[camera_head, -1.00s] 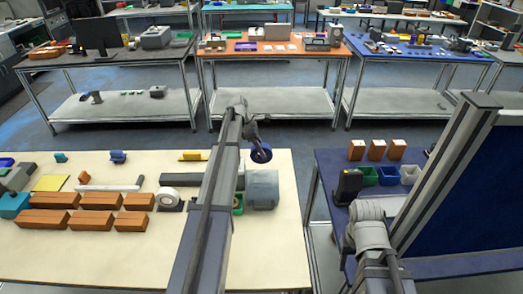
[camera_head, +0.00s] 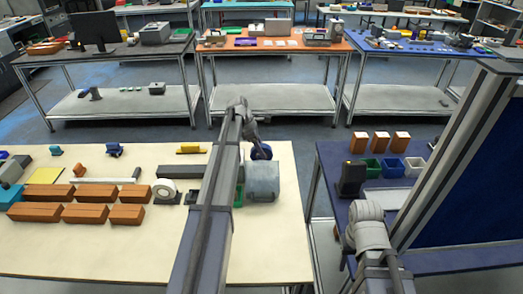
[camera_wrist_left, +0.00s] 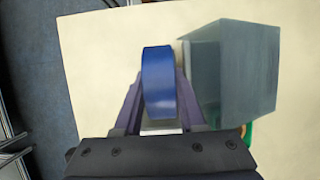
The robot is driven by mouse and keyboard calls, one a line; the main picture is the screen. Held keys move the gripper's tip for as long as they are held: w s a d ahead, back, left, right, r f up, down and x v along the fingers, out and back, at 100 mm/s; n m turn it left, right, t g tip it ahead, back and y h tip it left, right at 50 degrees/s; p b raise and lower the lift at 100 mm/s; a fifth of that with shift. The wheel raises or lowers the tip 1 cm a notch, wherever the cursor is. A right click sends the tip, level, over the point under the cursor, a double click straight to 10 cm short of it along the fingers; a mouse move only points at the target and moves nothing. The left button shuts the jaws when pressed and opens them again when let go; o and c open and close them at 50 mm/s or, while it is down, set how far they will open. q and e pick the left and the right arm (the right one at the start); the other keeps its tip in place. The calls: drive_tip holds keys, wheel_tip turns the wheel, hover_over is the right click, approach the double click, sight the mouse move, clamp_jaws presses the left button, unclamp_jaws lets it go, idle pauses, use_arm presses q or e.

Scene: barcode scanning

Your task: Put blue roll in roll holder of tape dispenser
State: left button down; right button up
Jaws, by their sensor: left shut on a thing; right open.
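The blue roll (camera_head: 261,152) is held upright in my left gripper (camera_wrist_left: 158,105), which is shut on it. It also shows in the left wrist view (camera_wrist_left: 157,80), between the two fingers. The roll hangs above the back of the cream table, overlapping the grey box's (camera_head: 262,184) top edge in the head view. A white ring on a dark base (camera_head: 166,191) stands left of my left arm; it may be the tape dispenser, but I cannot tell surely. My right arm shows at the right, but its gripper cannot be made out.
The grey box is beside the roll in the wrist view (camera_wrist_left: 237,70). A green item (camera_head: 238,196) is partly hidden by my left arm. Several orange-brown blocks (camera_head: 107,190) lie on the left. The front of the cream table (camera_head: 110,250) is clear.

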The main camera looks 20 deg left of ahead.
sight(254, 148)
use_arm(q)
drive_tip(key=shift+f+b, duration=2.4)
drive_tip(key=shift+f, duration=0.4)
drive_tip(key=shift+c, duration=2)
unclamp_jaws()
drive_tip(key=shift+r, duration=0.15)
drive_tip(key=p+v, duration=0.7)
drive_tip(key=shift+s+a+r, duration=0.1)
drive_tip(key=shift+a+r, duration=0.05)
drive_tip(key=shift+r, duration=0.15)
